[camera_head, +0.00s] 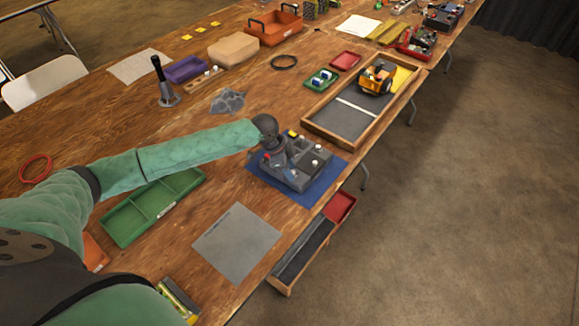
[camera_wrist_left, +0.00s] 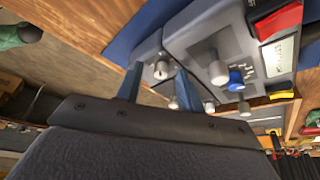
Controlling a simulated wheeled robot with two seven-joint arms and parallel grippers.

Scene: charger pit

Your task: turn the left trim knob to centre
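A grey control box (camera_head: 303,180) with several pale knobs and a yellow part sits on a blue mat (camera_head: 325,190) near the table's right edge. My left gripper (camera_head: 272,150) is over the box's left part, and the dark wrist hides some of it. In the left wrist view the fingers (camera_wrist_left: 160,78) are spread apart, with a pale, slotted knob (camera_wrist_left: 161,70) showing between their tips; contact cannot be told. Another pale knob (camera_wrist_left: 218,72) and a blue knob (camera_wrist_left: 236,78) stand to the right. Which knob is the left trim knob is not marked clearly. My right gripper is out of view.
A green divided tray (camera_head: 150,208) lies beneath my left forearm. A grey sheet (camera_head: 237,240) lies in front of the box. A wooden tray (camera_head: 345,125) with an orange vehicle (camera_head: 377,77) stands behind it. The table edge is close on the right.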

